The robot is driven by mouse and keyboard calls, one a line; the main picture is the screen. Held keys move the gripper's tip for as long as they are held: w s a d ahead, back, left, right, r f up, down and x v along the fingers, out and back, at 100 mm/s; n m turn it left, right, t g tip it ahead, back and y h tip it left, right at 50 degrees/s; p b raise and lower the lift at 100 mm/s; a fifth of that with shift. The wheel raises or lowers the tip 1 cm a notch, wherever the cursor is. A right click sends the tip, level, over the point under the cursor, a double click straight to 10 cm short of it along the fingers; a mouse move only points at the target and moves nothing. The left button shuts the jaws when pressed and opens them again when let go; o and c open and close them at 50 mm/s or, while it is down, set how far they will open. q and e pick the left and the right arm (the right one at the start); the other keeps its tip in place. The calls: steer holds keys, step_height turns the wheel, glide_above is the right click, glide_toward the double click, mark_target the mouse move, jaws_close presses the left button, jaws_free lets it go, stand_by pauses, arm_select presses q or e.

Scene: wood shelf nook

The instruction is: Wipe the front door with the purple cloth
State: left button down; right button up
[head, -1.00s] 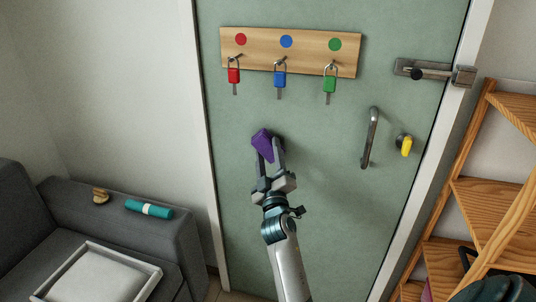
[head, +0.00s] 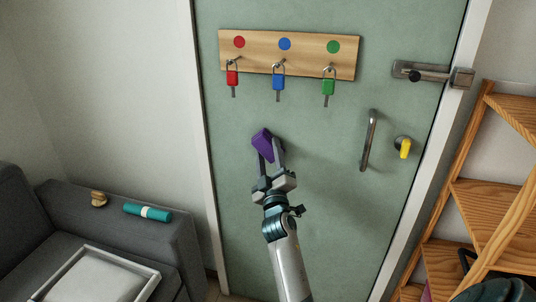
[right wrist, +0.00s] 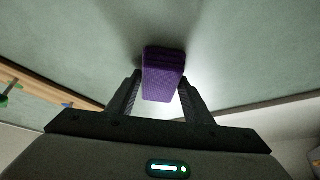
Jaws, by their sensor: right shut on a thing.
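The front door (head: 320,210) is pale green and closed in its white frame. The purple cloth (head: 262,141) is a small folded pad at the door's left-middle part, below the key board. My right gripper (head: 268,160) is shut on it. In the right wrist view the purple cloth (right wrist: 164,75) sits between the two fingers, with its far end at the green door surface (right wrist: 230,40); it seems to touch the door, with a dark shadow around it. My left gripper is not in view.
A wooden board (head: 290,53) with red, blue and green padlocks hangs above the cloth. A handle (head: 369,140), a yellow-keyed lock (head: 404,147) and a bolt (head: 430,73) are to the right. A wooden shelf (head: 490,190) stands right, a grey sofa (head: 100,235) left.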

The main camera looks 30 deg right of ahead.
steer(key=shift+s, duration=0.1)
steer(key=s+d+p, duration=0.1)
steer(key=s+d, duration=0.1)
steer(key=s, duration=0.1)
steer(key=shift+d, duration=0.2)
steer(key=shift+w+d, duration=0.1)
steer(key=shift+d, duration=0.05)
stand_by(0.4)
stand_by(0.3)
steer(key=shift+w+a+b, duration=0.5)
steer(key=shift+w+a, duration=0.9)
steer(key=shift+w, duration=0.1)
